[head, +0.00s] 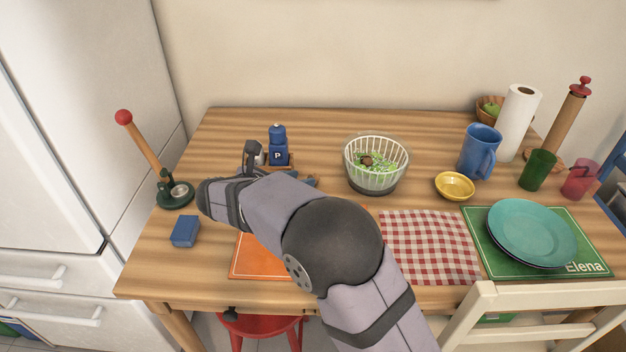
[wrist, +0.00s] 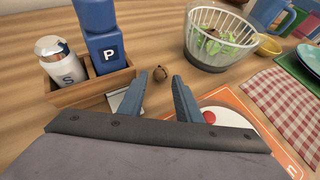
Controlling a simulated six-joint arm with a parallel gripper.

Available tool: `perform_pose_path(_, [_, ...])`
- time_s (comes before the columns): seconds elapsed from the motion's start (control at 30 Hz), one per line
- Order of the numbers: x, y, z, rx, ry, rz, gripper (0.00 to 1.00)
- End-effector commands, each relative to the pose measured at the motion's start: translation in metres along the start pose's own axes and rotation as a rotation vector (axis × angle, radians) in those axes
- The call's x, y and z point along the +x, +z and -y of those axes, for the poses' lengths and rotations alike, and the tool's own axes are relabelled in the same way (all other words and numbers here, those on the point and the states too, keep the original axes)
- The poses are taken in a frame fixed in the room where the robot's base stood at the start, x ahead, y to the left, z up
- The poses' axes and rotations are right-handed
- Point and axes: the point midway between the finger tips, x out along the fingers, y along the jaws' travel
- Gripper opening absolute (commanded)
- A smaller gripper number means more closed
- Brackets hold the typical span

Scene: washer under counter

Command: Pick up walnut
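A wooden caddy (wrist: 92,91) with a blue pepper mill (wrist: 104,48) and salt shaker (wrist: 60,62) stands close left of my fingers. The salad spinner (head: 377,181), holding greens, is to the right. An orange placemat (head: 258,263) lies in front.

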Motion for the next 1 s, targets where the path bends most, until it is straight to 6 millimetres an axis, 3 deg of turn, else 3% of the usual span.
perform_pose_path(0.4, [0.046, 0.000, 0.003, 0.000, -0.002, 0.000, 0.31])
perform_pose_path(0.7, [0.050, 0.000, 0.002, 0.000, -0.001, 0.000, 0.31])
perform_pose_path(0.83, [0.050, 0.000, 0.002, 0.000, -0.001, 0.000, 0.02])
perform_pose_path(1.0, [0.050, 0.000, 0.002, 0.000, 0.000, -0.001, 0.01])
